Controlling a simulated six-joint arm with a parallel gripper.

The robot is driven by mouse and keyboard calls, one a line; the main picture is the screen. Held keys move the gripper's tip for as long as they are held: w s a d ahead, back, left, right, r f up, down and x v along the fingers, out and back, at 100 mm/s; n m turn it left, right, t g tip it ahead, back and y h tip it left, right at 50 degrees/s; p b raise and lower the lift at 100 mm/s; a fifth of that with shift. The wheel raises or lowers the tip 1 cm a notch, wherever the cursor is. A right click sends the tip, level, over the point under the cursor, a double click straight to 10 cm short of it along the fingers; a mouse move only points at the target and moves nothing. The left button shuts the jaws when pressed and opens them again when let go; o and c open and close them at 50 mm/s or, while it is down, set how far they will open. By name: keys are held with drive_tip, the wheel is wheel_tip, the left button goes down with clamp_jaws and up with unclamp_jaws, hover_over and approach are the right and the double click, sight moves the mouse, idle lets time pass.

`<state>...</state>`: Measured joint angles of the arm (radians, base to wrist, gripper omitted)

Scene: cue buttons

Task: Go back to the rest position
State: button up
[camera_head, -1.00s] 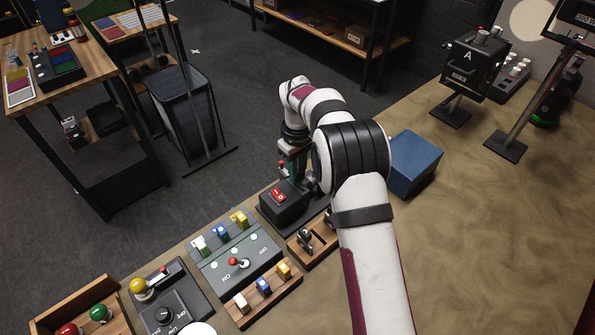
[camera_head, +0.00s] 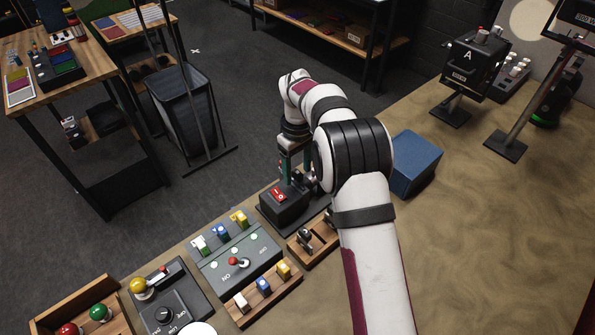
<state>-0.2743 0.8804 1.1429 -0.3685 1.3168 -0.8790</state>
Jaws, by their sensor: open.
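My gripper (camera_head: 293,172) is open and points down just behind a black box with a red rocker switch (camera_head: 279,195). It looks empty. Part of it is hidden by my own white and black arm, which reaches from the bottom right over the table. I cannot tell whether the fingertips touch anything on the black box.
Left of the switch box is a grey panel (camera_head: 235,258) with coloured switches and a red-topped lever. Further left are a dial box (camera_head: 168,310) and a wooden tray with coloured knobs (camera_head: 88,318). A blue box (camera_head: 414,163) stands right of my arm.

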drive_tip(key=shift+r, duration=2.9)
drive_tip(key=shift+s+d+r, duration=0.15)
drive_tip(key=shift+r, duration=0.15)
drive_tip(key=s+d+r+m, duration=0.3)
drive_tip(key=s+r, duration=0.1)
drive_tip(key=s, duration=0.3)
drive_tip(key=s+d+r+m, duration=0.3)
drive_tip(key=s+d+r, duration=0.15)
drive_tip(key=s, duration=0.25)
drive_tip(key=s+d+f+m+y, duration=0.1)
drive_tip(key=s+m, duration=0.3)
drive_tip(key=s, duration=0.7)
drive_tip(key=s+d+f+m, duration=0.1)
drive_tip(key=s+m, duration=0.3)
drive_tip(key=s, duration=0.7)
drive_tip(key=shift+s+d+f+m+y, duration=0.3)
drive_tip(key=shift+d+f+y, duration=0.1)
drive_tip(key=shift+f, duration=0.5)
